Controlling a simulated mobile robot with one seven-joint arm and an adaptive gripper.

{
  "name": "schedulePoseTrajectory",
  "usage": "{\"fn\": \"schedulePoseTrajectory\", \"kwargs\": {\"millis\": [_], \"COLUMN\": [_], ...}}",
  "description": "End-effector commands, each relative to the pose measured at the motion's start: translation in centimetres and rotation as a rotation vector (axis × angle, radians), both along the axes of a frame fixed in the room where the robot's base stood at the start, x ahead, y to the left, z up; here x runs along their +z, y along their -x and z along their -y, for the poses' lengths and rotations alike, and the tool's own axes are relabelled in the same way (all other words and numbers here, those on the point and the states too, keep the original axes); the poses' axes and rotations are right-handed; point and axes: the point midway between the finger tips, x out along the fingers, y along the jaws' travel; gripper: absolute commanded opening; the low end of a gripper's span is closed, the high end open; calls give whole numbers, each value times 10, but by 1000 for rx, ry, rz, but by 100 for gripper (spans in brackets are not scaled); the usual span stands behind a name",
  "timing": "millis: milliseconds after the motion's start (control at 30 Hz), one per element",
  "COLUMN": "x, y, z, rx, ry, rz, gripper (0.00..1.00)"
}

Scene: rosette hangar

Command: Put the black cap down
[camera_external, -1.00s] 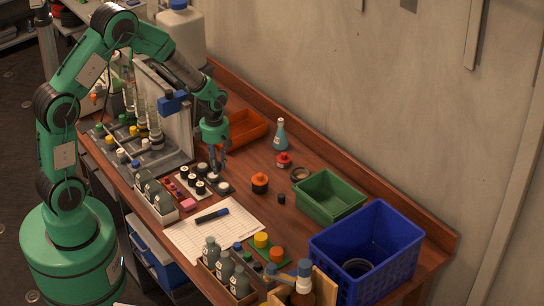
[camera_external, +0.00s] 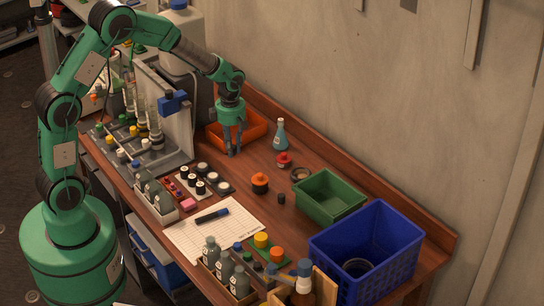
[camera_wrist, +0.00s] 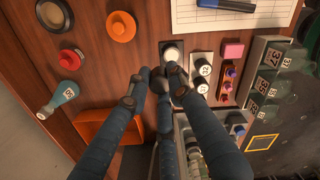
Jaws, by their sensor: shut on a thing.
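My gripper (camera_external: 232,153) hangs fingers-down over the bare wood beside the orange tray. Its fingers also show in the wrist view (camera_wrist: 158,73), closed together on something small. What they hold is almost wholly hidden by the fingertips; I take it to be the black cap. I cannot tell if it touches the table. A separate small black piece (camera_external: 281,199) lies on the table near the orange-topped jar (camera_external: 260,183).
A dark holder with white discs (camera_external: 224,187) lies in front of my gripper. The orange tray (camera_external: 257,124) is behind it. A flask (camera_external: 280,136), red cap (camera_external: 284,159), green bin (camera_external: 329,197) and blue crate (camera_external: 367,252) stand rightward. Bare wood lies between.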

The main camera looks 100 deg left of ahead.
Motion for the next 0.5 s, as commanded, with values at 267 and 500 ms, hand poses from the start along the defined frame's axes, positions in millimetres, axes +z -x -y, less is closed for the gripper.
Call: {"fn": "schedulePoseTrajectory", "kwargs": {"millis": [267, 500], "x": [5, 6], "y": [-68, -132], "z": [2, 11], "rx": [-56, -107], "ry": [0, 1], "rz": [1, 1], "gripper": [5, 5]}}
